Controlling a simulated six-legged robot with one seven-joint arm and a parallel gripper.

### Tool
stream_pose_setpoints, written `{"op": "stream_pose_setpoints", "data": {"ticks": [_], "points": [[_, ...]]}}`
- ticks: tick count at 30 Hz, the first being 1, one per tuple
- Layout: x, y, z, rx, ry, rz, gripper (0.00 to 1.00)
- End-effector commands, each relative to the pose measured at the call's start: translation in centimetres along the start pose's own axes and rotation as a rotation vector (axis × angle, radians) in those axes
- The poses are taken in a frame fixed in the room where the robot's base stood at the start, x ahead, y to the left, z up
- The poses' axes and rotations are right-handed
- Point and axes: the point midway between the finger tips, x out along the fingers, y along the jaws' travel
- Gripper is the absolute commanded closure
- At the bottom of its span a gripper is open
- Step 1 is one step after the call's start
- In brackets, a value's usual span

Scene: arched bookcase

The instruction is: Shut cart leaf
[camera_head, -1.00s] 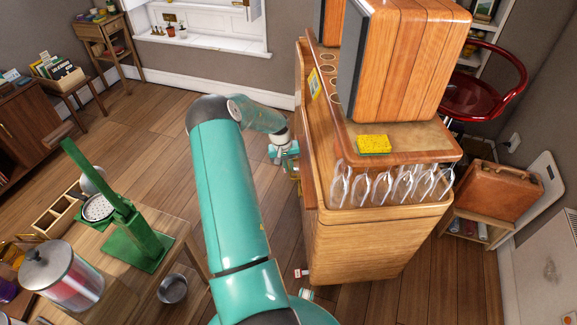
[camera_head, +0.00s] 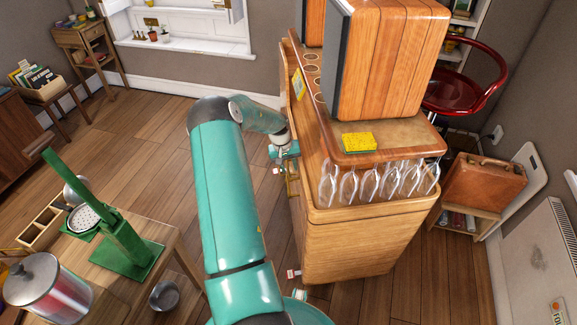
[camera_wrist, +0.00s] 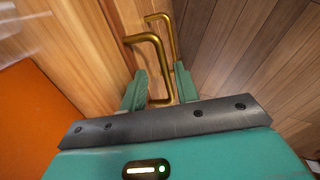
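The wooden cart (camera_head: 350,245) stands right of my arm, its side facing my gripper. A narrow panel edge (camera_head: 286,80), which may be its leaf, shows at its far left side. My gripper (camera_head: 284,152) is low beside that side. In the wrist view my gripper (camera_wrist: 161,72) has its fingers apart, with a brass handle (camera_wrist: 158,60) reaching between them. I cannot tell whether they touch it. A second brass handle (camera_wrist: 170,32) lies just beyond. The leaf's hinge and full face are hidden in the head view.
Stemmed glasses (camera_head: 370,183) hang at the cart's near end, below a yellow sponge (camera_head: 358,142) and a wooden box (camera_head: 385,60). A small table with a green press (camera_head: 122,240) and a metal canister (camera_head: 45,290) stands left.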

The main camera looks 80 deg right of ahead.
Motion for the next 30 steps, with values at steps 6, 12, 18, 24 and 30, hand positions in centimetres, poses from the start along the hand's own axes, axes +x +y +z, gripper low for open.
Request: {"op": "stream_pose_setpoints", "data": {"ticks": [6, 12, 18, 24, 30], "points": [[-2.2, -0.1, -0.1, -0.001, 0.004, -0.001, 0.69], [-6.5, -0.1, -0.1, 0.000, 0.004, -0.001, 0.69], [-10.8, -0.1, -0.1, 0.000, 0.003, 0.000, 0.69], [-13.3, -0.1, 0.0, -0.001, 0.002, 0.000, 0.69], [-13.8, 0.0, 0.0, -0.001, 0.000, 0.001, 0.69]]}}
